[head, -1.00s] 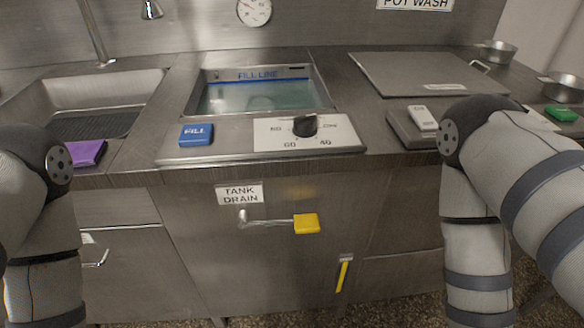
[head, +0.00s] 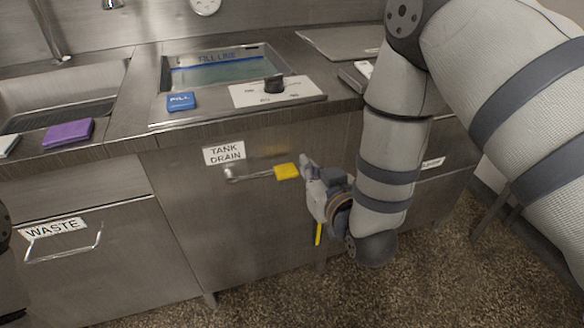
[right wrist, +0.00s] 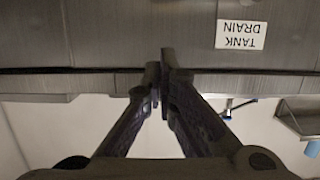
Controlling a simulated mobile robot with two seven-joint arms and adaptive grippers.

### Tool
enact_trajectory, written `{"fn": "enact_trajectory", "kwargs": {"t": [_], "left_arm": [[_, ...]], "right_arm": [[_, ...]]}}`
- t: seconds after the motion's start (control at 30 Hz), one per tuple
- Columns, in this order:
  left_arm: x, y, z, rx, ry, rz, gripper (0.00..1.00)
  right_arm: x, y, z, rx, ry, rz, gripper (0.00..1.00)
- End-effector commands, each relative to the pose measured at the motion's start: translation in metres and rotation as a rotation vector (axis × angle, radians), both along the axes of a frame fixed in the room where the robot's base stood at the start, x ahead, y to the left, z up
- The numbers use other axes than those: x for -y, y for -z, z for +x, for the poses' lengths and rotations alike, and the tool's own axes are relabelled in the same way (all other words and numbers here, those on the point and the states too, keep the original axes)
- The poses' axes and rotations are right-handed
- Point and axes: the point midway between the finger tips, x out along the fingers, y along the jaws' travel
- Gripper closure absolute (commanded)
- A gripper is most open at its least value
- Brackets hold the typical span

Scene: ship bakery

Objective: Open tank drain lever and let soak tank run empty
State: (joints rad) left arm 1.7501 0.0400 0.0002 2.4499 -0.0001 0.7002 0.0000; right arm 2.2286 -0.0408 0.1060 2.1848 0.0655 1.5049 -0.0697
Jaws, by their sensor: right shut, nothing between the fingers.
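The tank drain lever (head: 250,177) is a metal rod on the cabinet front in the head view, lying about level with a yellow grip (head: 286,171) at its right end. The TANK DRAIN label (head: 224,152) is above it and shows upside down in the right wrist view (right wrist: 241,35). The soak tank (head: 228,83) holds greenish water near its FILL LINE mark. My right gripper (head: 307,162) is shut and empty, just right of the yellow grip; I cannot tell if they touch. Its shut fingers also show in the right wrist view (right wrist: 161,72), where the lever is not visible. My left gripper is out of view.
The counter edge overhangs the cabinet front. A yellow strip (head: 318,234) hangs below my right gripper. The WASTE drawer (head: 100,262) is at left. The floor in front is clear.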

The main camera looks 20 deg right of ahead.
Motion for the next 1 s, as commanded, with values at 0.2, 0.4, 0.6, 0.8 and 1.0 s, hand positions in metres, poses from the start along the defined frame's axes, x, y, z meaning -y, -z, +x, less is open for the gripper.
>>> {"fn": "enact_trajectory", "kwargs": {"t": [0.2, 0.4, 0.6, 0.8, 1.0], "left_arm": [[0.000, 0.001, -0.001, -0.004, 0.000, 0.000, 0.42], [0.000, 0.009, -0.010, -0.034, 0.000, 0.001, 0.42], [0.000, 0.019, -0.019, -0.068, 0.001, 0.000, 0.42], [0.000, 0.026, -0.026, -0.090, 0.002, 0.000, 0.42], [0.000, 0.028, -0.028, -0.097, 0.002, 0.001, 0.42]], "right_arm": [[0.000, 0.002, 0.004, -0.002, 0.000, 0.001, 1.00], [-0.001, 0.015, 0.039, -0.006, 0.000, 0.001, 1.00], [-0.003, 0.027, 0.081, -0.009, 0.000, 0.002, 1.00], [-0.003, 0.052, 0.096, -0.012, 0.000, 0.001, 1.00], [-0.003, 0.065, 0.096, -0.005, -0.001, 0.001, 1.00]]}}
